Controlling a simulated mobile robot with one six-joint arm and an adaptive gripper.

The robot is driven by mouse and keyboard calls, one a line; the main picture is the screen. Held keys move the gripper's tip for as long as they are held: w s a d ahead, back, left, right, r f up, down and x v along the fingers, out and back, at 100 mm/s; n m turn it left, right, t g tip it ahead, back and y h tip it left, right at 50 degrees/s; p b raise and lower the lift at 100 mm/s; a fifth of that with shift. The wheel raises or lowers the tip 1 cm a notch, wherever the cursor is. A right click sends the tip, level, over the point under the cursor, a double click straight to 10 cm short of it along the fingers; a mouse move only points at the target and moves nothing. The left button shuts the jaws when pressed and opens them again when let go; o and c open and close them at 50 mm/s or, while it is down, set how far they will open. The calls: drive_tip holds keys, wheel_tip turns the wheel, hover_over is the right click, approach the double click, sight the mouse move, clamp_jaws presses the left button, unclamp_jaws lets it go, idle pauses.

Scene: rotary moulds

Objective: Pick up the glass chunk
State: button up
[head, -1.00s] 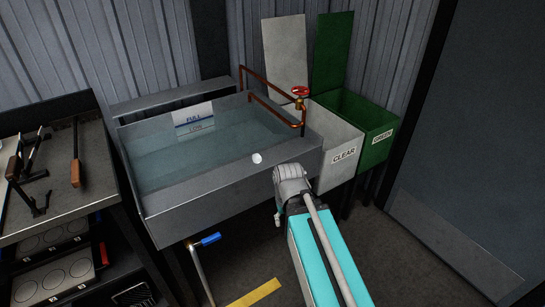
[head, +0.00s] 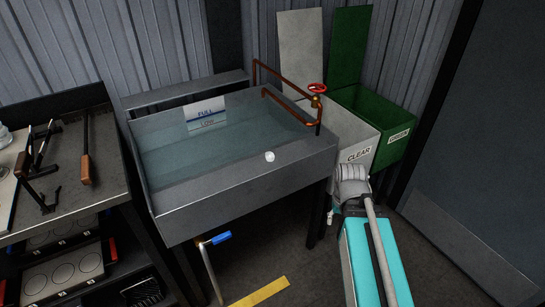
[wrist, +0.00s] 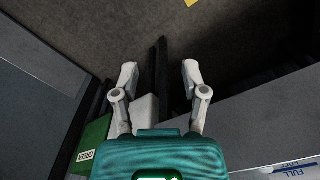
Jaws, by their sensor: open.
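No piece is clearly recognisable as the glass chunk. A small whitish round thing (head: 269,156) sits at the front rim of the water tank (head: 240,187); I cannot tell whether it is glass. My gripper (wrist: 159,68) is open and empty in the wrist view, its two grey fingers wide apart above the dark floor. In the head view my arm hangs in front of the clear bin (head: 358,152), and the fingers are mostly hidden. The insides of the clear bin and of the green bin (head: 398,137) show no distinct chunk.
A copper pipe with a red valve wheel (head: 317,87) rises at the tank's right end. A blue-handled drain valve (head: 221,237) is below the tank. A workbench with tools (head: 62,190) stands at the left. A dark panel (head: 485,150) closes off the right. Floor is clear in front.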

drive_tip(key=shift+d, duration=0.1)
drive_tip(key=shift+o, duration=2)
drive_tip(key=shift+w+r, duration=0.15)
drive_tip(key=shift+w, duration=0.05)
wheel_tip(320, 180, up, 17)
drive_tip(key=n+y+p, duration=0.1)
drive_tip(key=n+p, duration=1)
drive_tip(key=p, duration=0.6)
hover_over(271, 153)
drive_tip(key=d, duration=0.1)
drive_tip(key=shift+s+f+t, duration=0.2)
drive_tip(key=shift+s+t, duration=0.15)
drive_tip(key=shift+t, duration=0.05)
drive_tip(key=shift+f+b, duration=0.2)
drive_tip(key=shift+b, duration=0.1)
drive_tip(key=f+b, duration=0.8)
drive_tip(key=shift+w+a+f, duration=0.1)
drive_tip(key=shift+w+a, duration=0.15)
drive_tip(key=shift+a, duration=0.1)
drive_tip(key=shift+f, duration=0.1)
